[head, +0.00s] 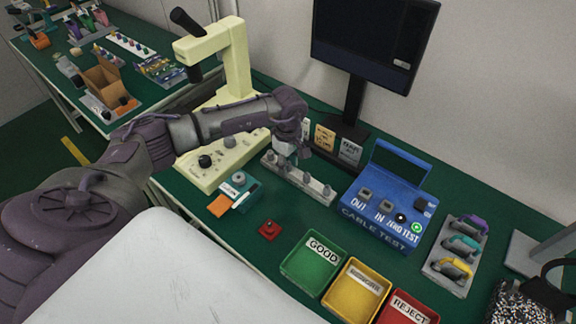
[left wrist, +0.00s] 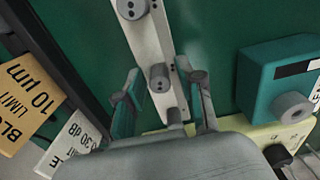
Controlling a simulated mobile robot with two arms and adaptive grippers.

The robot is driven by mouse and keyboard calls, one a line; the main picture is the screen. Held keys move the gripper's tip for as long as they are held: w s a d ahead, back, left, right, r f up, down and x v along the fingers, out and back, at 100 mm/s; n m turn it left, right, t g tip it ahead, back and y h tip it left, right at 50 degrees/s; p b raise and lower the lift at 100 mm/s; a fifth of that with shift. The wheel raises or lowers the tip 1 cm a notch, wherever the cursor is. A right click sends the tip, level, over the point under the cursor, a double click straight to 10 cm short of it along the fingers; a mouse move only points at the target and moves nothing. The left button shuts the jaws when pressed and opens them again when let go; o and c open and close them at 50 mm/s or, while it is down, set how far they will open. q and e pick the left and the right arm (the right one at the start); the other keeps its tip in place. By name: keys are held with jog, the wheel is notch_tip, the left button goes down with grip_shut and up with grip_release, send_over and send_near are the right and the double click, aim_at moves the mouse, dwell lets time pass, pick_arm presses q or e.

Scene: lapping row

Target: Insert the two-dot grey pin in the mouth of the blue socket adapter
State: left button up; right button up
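A pale rail (head: 318,188) on the green bench holds a row of upright grey pins. In the left wrist view a grey pin (left wrist: 159,77) stands on the rail between the fingertips of my left gripper (left wrist: 158,82), which is open and not touching it visibly. Another pin (left wrist: 132,8) stands farther along. Dot marks are too small to count. In the head view my left gripper (head: 287,150) points down over the rail. A blue-teal box with a grey round socket (head: 239,178) lies left of it and shows in the left wrist view (left wrist: 268,83); I cannot tell if this is the adapter.
A blue cable tester (head: 380,215) stands right of the rail, with a monitor (head: 372,45) behind. Green (head: 313,265), yellow (head: 355,290) and red (head: 408,308) trays sit in front. A cream microscope stand (head: 236,70) stands to the left. Bench is clear around the small red block (head: 269,230).

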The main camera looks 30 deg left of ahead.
pick_arm(q)
grip_shut()
